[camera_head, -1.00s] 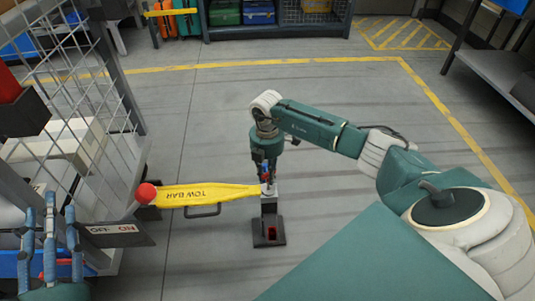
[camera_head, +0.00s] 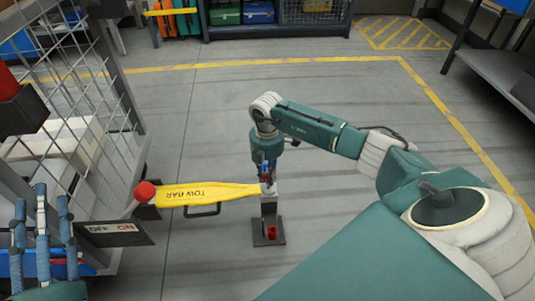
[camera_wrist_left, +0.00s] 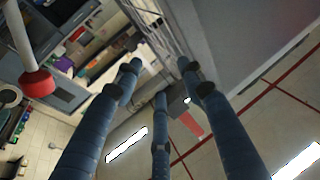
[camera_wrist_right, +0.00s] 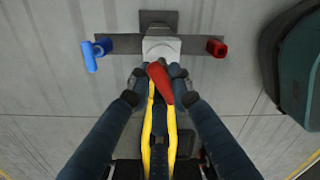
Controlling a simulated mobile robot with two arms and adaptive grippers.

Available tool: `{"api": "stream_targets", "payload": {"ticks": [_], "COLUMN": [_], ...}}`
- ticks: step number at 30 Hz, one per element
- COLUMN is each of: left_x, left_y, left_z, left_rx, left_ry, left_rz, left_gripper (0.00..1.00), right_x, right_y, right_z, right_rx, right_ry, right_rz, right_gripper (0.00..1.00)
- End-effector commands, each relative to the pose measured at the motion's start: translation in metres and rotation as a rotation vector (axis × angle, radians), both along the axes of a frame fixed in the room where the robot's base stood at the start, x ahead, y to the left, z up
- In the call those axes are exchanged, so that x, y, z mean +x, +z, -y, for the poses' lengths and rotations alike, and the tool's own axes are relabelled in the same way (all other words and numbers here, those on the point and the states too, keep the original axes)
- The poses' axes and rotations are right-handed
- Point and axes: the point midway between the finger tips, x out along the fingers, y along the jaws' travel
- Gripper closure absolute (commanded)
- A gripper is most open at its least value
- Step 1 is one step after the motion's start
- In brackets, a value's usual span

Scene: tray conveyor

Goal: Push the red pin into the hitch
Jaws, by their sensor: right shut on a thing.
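My right gripper (camera_head: 267,184) is at the top of the hitch post, where the yellow tow bar (camera_head: 208,193) ends. In the right wrist view its fingers are closed around a tapered red pin (camera_wrist_right: 160,82), tilted beside the pale hitch block (camera_wrist_right: 161,46). The pin's lower end is hidden, so I cannot tell how deep it sits. Another red piece (camera_wrist_right: 216,47) and a blue piece (camera_wrist_right: 90,54) are at opposite ends of the dark crossbar. My left gripper (camera_head: 42,195) is open and empty, its fingers apart, in front of the mesh cart.
The mesh cart (camera_head: 92,87) stands on the left with an OFF/ON plate (camera_head: 115,228). A red ball (camera_head: 145,191) is at the bar's left end. Grey floor (camera_head: 330,250) around the post is free. A shelf (camera_head: 505,75) stands at far right.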

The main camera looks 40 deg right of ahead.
Motion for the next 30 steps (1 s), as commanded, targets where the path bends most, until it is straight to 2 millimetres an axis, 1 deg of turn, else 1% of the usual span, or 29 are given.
{"api": "stream_targets", "payload": {"ticks": [13, 30], "left_x": [-0.003, -0.008], "left_y": [0.013, 0.026], "left_z": [0.001, 0.001], "left_rx": [-0.015, -0.032], "left_ry": [-0.003, -0.007], "left_rz": [0.056, 0.115], "left_gripper": [0.60, 0.60], "right_x": [0.000, 0.000], "right_y": [-0.004, -0.009], "right_z": [0.000, 0.000], "right_rx": [0.000, 0.000], "right_ry": [0.000, 0.000], "right_rz": [0.000, 0.000], "right_gripper": [1.00, 1.00]}}
